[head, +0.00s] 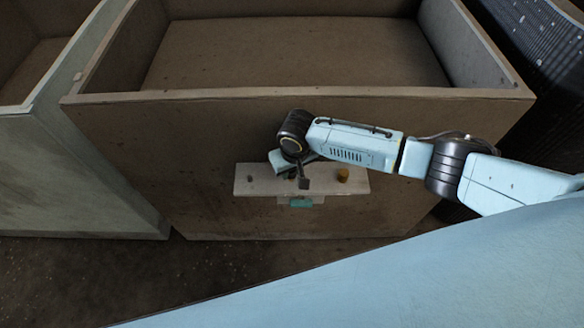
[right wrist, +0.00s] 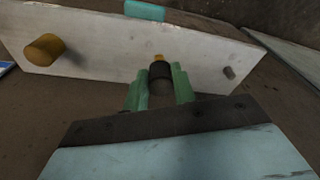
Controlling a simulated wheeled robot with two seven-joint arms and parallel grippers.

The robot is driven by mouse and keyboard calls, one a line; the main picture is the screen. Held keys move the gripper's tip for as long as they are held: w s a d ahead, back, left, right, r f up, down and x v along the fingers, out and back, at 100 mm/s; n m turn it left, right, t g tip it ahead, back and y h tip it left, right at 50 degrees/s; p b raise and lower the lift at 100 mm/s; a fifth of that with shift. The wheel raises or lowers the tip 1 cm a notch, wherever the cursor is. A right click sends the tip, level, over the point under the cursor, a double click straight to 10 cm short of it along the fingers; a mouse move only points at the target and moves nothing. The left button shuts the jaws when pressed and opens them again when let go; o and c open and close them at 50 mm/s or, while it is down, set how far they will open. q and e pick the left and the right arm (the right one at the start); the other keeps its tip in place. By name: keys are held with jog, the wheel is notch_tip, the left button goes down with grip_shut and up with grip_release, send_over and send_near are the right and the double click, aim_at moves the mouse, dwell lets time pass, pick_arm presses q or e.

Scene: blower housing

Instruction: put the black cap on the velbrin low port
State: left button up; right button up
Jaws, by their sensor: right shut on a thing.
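A pale panel (head: 245,181) with ports sits low on the front of a large brown housing (head: 140,135); the panel also fills the upper right wrist view (right wrist: 100,45). My right gripper (head: 303,181) is at the panel's middle. In the right wrist view its green fingers (right wrist: 160,86) are shut on the black cap (right wrist: 160,71). A small brass-coloured port tip (right wrist: 158,57) shows just beyond the cap, in line with it. I cannot tell whether the cap touches or covers that port. No port name is readable. My left gripper is not in view.
A yellow-brown cylinder (right wrist: 45,50) sticks out of the panel, and shows right of my gripper in the head view (head: 342,174). A small grey stub (right wrist: 229,72) is on the other side. A teal tag (head: 301,202) is at the panel's lower edge. A grey bin (head: 60,165) stands left.

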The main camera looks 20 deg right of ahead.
jog(key=shift+f+b, duration=0.45)
jog(key=shift+f, duration=0.75)
jog(key=o, duration=1)
jog(key=shift+r, duration=0.1)
jog(key=shift+s+d+r+p, duration=0.1)
jog(key=shift+s+r+p, duration=0.35)
jog(key=shift+r, duration=1.75)
jog(key=shift+s+r+p, duration=0.2)
jog(key=shift+r+p, duration=0.4)
jog(key=shift+r, duration=1.55)
jog(key=shift+s+d+r+p, duration=0.1)
jog(key=shift+s+r+p, duration=0.35)
jog(key=shift+r, duration=1.75)
jog(key=shift+a, duration=0.1)
